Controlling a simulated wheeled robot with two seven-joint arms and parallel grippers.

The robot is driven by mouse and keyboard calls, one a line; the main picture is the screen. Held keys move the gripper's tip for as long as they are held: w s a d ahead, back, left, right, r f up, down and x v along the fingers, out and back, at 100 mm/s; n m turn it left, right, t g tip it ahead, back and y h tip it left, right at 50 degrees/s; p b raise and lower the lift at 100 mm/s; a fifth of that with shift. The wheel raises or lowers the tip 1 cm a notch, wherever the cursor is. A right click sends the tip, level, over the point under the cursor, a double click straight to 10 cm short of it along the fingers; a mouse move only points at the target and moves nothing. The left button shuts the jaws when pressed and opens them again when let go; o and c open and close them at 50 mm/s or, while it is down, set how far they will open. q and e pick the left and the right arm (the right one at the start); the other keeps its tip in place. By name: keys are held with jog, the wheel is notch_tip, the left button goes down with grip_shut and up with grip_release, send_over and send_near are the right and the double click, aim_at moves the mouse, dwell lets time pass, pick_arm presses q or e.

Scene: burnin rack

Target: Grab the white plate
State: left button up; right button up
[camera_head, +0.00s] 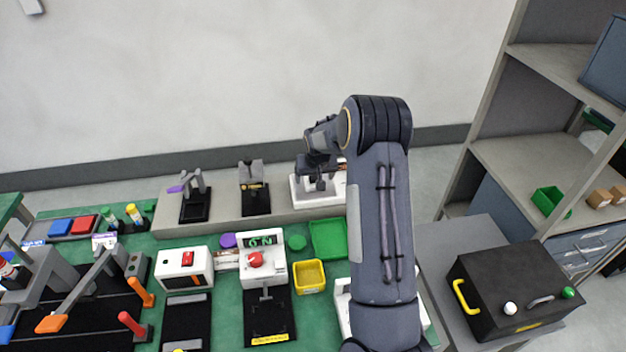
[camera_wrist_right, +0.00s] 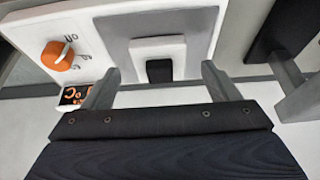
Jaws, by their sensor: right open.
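My right gripper (camera_head: 318,182) reaches down over a white device (camera_head: 302,194) on the back ledge. In the right wrist view, its two fingers (camera_wrist_right: 160,85) are apart with nothing held between them. A small white plate (camera_wrist_right: 157,45) with a black block in front of it lies beyond and between the fingertips, against a grey square panel (camera_wrist_right: 115,32) on a white housing. I cannot tell whether the fingers touch anything. My right arm hides part of the device in the head view. My left gripper is not in view.
An orange knob (camera_wrist_right: 62,56) is on the housing, left of the fingers. Black-based fixtures (camera_head: 256,200) stand left along the ledge. The green bench holds a green tray (camera_head: 328,240), a yellow bin (camera_head: 310,276) and several devices. A black box (camera_head: 510,285) stands at right.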

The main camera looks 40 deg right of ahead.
jog(key=shift+x, duration=1.2)
jog(key=c, duration=1.1)
jog(key=shift+r, duration=0.15)
jog(key=shift+c, duration=0.2)
